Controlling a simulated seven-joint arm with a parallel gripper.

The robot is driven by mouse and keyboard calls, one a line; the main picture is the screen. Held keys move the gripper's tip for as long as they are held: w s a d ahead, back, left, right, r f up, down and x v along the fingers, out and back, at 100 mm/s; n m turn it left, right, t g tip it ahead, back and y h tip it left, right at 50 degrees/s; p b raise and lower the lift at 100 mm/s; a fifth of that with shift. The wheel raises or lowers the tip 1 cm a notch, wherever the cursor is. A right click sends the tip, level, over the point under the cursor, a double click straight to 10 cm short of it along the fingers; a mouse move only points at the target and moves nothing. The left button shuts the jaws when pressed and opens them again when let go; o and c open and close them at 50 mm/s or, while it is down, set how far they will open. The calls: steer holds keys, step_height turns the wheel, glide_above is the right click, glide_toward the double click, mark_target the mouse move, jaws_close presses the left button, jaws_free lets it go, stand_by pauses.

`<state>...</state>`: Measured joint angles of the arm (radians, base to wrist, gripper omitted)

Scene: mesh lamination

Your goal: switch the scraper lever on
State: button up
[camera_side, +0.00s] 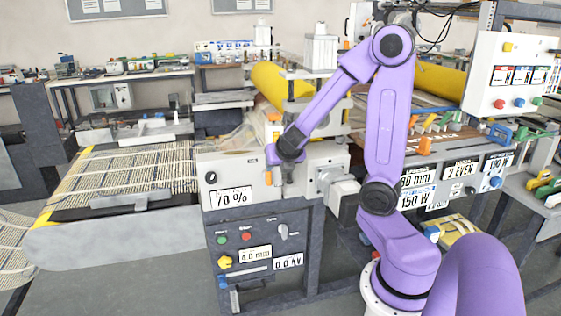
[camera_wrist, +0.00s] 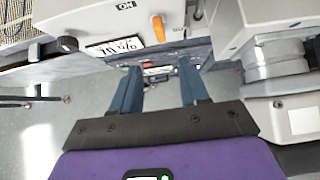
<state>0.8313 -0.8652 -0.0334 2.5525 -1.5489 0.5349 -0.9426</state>
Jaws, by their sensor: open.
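The scraper lever is a small orange handle (camera_side: 268,178) on the front face of the light grey machine box, right of the 70 % display. In the wrist view, the orange lever (camera_wrist: 159,28) stands out near a label reading ON, with a partly cut-off label on its other side. My gripper (camera_wrist: 160,70) is open, and its two blue-grey fingers have nothing between them. The lever lies beyond the fingertips in that view, apart from them. In the side view, my gripper (camera_side: 284,183) hangs close to the right of the lever; its fingers are hard to make out.
The 70 % display (camera_side: 231,197) and a black knob (camera_wrist: 67,44) are on the same box. A grey cylindrical fitting (camera_wrist: 265,60) juts out right of my gripper in the wrist view. Below is a dark control panel (camera_side: 262,250) with buttons. A mesh conveyor (camera_side: 130,175) runs left.

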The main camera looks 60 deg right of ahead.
steer(key=shift+v, duration=1.25)
steer(key=s+a+f+m+g+y, duration=0.1)
steer(key=s+a+m+y, duration=0.1)
steer(key=s+a+m, duration=0.4)
steer(key=s+a+f+m+g+y, duration=0.1)
steer(key=s+a+m+y, duration=0.15)
steer(key=a, duration=0.65)
steer(key=s+a+m+g+y, duration=0.2)
steer(key=s+a+m+g, duration=0.2)
steer(key=s, duration=0.8)
steer(key=a+m, duration=0.2)
steer(key=a, duration=0.2)
steer(key=shift+s+r, duration=0.25)
steer(key=shift+c, duration=0.3)
